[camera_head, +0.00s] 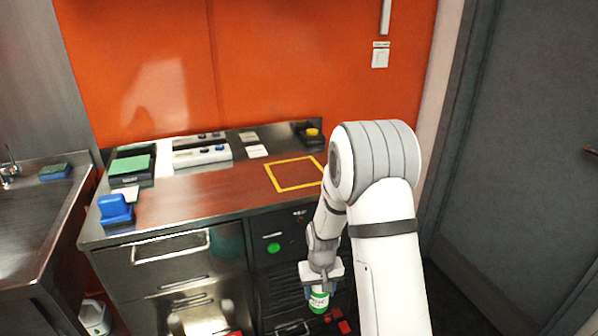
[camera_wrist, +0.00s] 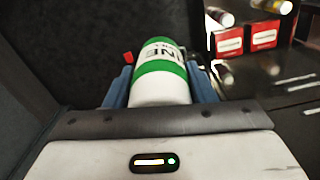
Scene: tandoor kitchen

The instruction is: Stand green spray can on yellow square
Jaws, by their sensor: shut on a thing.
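The green and white spray can (camera_head: 319,300) is held by my gripper (camera_head: 320,279), low in front of the counter's drawers in the head view. In the wrist view the can (camera_wrist: 160,72) lies between the two blue-grey fingers of my gripper (camera_wrist: 162,88), which are shut on it. A red bit shows at its left side. The yellow square (camera_head: 270,177) is an outline on the counter top, above and behind my gripper in the head view. Part of its right side is close to my arm. Its inside looks empty.
The counter (camera_head: 200,205) carries a blue object (camera_head: 115,209), a green-topped box (camera_head: 130,165), grey devices (camera_head: 201,155) and a yellow-topped item (camera_head: 312,133). A sink (camera_head: 25,215) is at left. Red boxes and bottles show right in the wrist view.

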